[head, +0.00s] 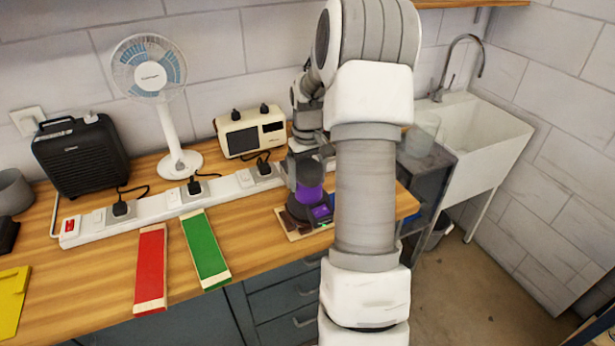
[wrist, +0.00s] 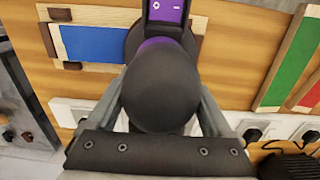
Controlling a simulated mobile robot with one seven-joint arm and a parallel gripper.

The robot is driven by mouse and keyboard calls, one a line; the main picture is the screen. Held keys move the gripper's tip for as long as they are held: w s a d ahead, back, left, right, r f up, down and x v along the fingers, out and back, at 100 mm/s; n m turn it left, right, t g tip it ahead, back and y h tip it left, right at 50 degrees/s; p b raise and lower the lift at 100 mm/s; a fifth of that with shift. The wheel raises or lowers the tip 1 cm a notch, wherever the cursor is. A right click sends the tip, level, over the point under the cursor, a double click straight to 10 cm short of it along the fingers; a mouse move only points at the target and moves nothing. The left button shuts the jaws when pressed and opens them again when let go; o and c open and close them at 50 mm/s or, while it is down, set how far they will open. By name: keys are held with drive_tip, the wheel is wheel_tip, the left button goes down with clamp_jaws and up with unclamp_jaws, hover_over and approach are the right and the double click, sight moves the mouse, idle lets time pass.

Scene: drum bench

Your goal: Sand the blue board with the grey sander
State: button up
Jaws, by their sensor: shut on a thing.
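The sander (wrist: 165,90) has a round dark grey head and a purple body with a small panel. It also shows in the head view (head: 310,195). My gripper (wrist: 161,106) is shut on the sander, one finger on each side of the head. The blue board (wrist: 92,43) lies in a brown-cornered holder on the wooden bench, seen in the wrist view. The sander's round base overlaps the right end of the board there; I cannot tell whether it touches. In the head view my arm and the sander hide most of the board.
A red board (head: 151,268) and a green board (head: 206,249) lie left of the sander. A white power strip (head: 150,208) with plugs and cords runs behind them. A fan (head: 172,130), a black box (head: 80,155) and a cream radio (head: 250,132) stand behind. A sink (head: 480,135) is at right.

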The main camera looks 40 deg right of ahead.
drive_tip(key=shift+f, duration=0.2)
idle(0.7)
drive_tip(key=shift+d, duration=0.2)
drive_tip(key=shift+s+d, duration=0.3)
drive_tip(key=shift+d, duration=0.65)
drive_tip(key=shift+s+d, duration=0.2)
drive_tip(key=shift+d, duration=0.55)
drive_tip(key=shift+d+p, duration=0.15)
drive_tip(key=shift+p, duration=0.15)
drive_tip(key=shift+s+d, duration=0.15)
drive_tip(key=shift+d, duration=0.35)
drive_tip(key=shift+s+d+r+p, duration=0.15)
drive_tip(key=shift+d+p, duration=0.35)
drive_tip(key=shift+d, duration=0.85)
